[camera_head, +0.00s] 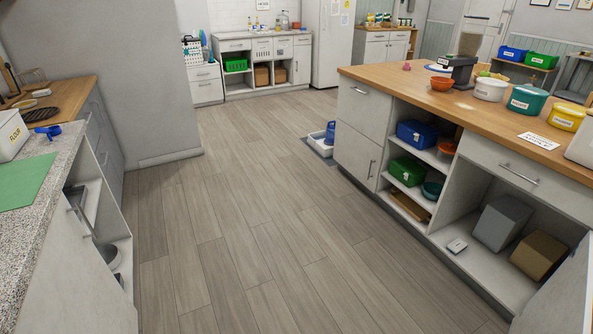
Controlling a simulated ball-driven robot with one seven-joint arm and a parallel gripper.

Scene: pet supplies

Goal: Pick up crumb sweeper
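I cannot make out for certain which thing is the crumb sweeper. A small flat grey-and-white object (457,246) lies at the left front of the bottom shelf in the open bay of the right island. On the left counter are a blue handled object (47,131) and a dark oval object (40,114), both too small to identify. My gripper is not in view.
The wooden-topped island (440,92) stands right, with bowls and tubs on top. The wooden floor (235,220) between the counters is clear.

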